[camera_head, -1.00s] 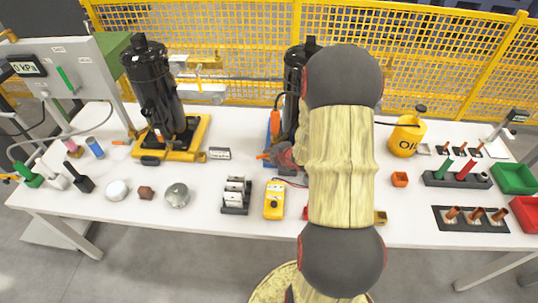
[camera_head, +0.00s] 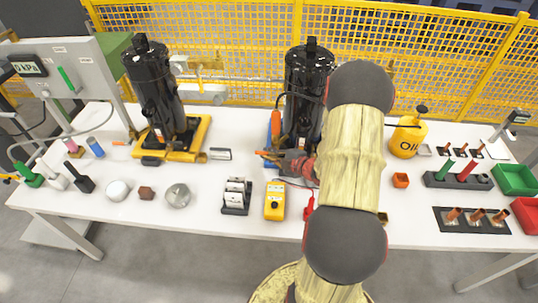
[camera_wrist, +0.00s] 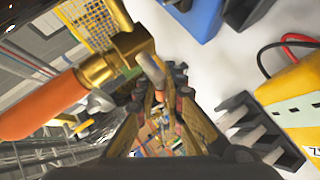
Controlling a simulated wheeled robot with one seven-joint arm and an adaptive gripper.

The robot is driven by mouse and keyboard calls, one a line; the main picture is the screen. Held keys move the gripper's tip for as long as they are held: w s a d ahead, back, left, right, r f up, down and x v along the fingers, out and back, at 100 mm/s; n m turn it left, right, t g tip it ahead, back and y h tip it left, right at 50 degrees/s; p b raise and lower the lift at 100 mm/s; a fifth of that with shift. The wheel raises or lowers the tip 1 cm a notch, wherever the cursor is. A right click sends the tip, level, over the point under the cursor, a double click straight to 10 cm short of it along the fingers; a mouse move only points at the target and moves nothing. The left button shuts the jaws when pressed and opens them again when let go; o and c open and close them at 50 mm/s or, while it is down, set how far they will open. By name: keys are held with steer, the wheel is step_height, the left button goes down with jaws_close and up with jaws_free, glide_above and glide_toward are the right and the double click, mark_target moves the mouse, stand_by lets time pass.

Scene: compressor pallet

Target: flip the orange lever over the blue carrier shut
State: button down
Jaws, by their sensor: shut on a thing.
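The blue carrier (camera_head: 268,142) holds a black compressor (camera_head: 305,85) at the table's middle. An upright orange handle (camera_head: 276,124) stands at its left side, and a short orange tip (camera_head: 264,154) shows lower down. My gripper (camera_head: 285,159) is low at the carrier's front. In the wrist view the large orange lever (camera_wrist: 40,107) runs left from a brass joint (camera_wrist: 115,60). My gripper (camera_wrist: 157,97) is shut around a small brown-grey piece beside that joint; its exact grip is partly hidden. The blue carrier (camera_wrist: 195,15) also shows at the top there.
A yellow meter (camera_head: 274,203) and a black slotted holder (camera_head: 235,205) stand close in front. A second compressor on a yellow carrier (camera_head: 200,135) is at left. A yellow oil can (camera_head: 406,138) is at right.

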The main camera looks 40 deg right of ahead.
stand_by(0.3)
steer(key=c, duration=1.9)
jaws_free()
steer(key=v, duration=1.2)
